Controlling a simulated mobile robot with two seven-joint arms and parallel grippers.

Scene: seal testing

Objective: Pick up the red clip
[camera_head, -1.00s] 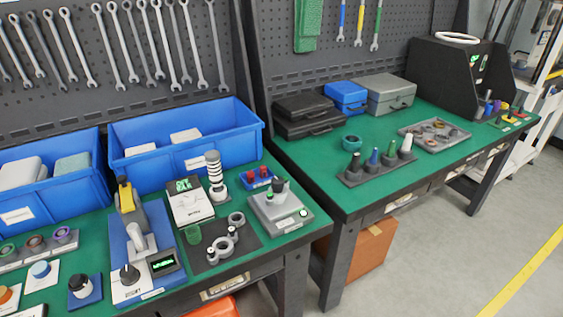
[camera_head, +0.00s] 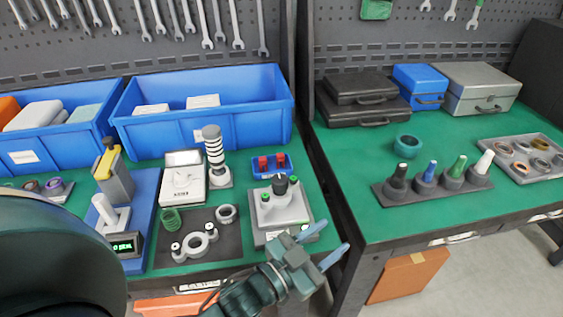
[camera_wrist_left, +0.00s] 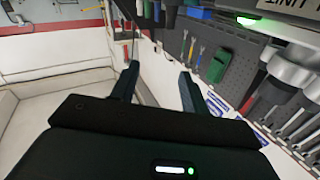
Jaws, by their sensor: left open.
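Two small red pieces, which look like the red clips (camera_head: 264,162), sit in a small blue tray (camera_head: 255,174) at the back of the left bench. They are too small to make out in detail. My left gripper (camera_head: 325,243) is open and empty at the bench's front right corner, in front of and to the right of the tray. A grey tester with a black knob (camera_head: 283,206) stands between them. The left wrist view shows both fingers apart (camera_wrist_left: 159,70), with walls and hanging tools beyond and no clip. My right gripper is not in view.
A striped column (camera_head: 213,152) stands left of the tray, and blue bins (camera_head: 205,121) stand behind. A dark mat (camera_head: 178,247) with grey rings lies at the front. A gap separates the right bench (camera_head: 400,224), which holds cases and a row of bottles.

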